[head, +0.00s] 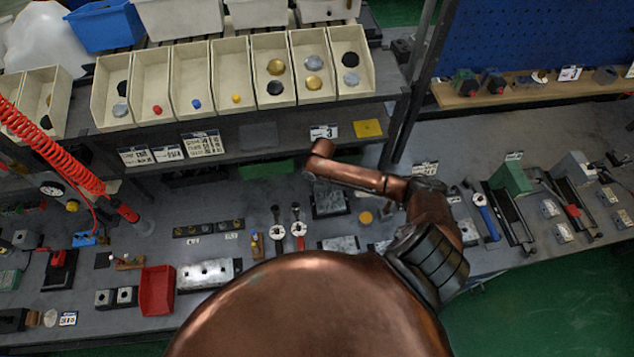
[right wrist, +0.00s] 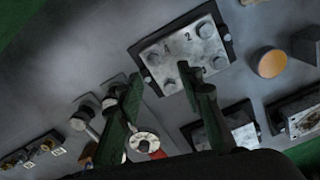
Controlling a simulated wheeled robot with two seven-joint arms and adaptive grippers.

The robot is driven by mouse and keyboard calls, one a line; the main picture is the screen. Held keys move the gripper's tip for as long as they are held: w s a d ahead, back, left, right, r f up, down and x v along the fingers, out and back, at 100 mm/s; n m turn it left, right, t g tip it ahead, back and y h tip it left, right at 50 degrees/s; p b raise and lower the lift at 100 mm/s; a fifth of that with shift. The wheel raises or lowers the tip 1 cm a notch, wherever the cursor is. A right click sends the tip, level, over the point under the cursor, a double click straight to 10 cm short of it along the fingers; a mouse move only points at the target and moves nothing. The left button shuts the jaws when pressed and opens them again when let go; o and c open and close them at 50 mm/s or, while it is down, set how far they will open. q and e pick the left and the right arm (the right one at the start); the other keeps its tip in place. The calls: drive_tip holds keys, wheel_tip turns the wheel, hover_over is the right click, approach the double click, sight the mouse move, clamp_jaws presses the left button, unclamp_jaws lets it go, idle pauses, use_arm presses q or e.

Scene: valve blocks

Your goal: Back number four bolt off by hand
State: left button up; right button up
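A pale metal block with bolts at its corners (right wrist: 185,55) lies on a dark base in the right wrist view. Its marked digits are only partly legible; a 2 shows near the top, and I cannot read a 4. The right fingertip overlaps a lower bolt (right wrist: 220,63) region; contact cannot be told. In the head view its fingertips are hidden. My left gripper is out of view.
Two wrench-like tools (head: 298,228) stand left of the block, and a yellow disc (head: 365,217) lies right of it. Other metal blocks (head: 340,244) lie in front. A red bin (head: 157,290) stands at left. A shelf of parts bins (head: 235,85) overhangs behind.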

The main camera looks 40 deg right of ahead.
sight(319, 196)
drive_tip(key=f, duration=0.1)
drive_tip(key=w+f, duration=0.1)
drive_tip(key=f, duration=0.2)
drive_tip(key=shift+w+a, duration=0.1)
drive_tip(key=shift+w, duration=0.15)
drive_tip(key=shift+s+f, duration=0.25)
drive_tip(key=shift+s, duration=0.1)
drive_tip(key=shift+w+f, duration=0.15)
drive_tip(key=shift+w, duration=0.1)
drive_tip(key=shift+c, duration=0.8)
drive_tip(key=shift+s, duration=0.2)
drive_tip(key=c, duration=0.5)
clamp_jaws()
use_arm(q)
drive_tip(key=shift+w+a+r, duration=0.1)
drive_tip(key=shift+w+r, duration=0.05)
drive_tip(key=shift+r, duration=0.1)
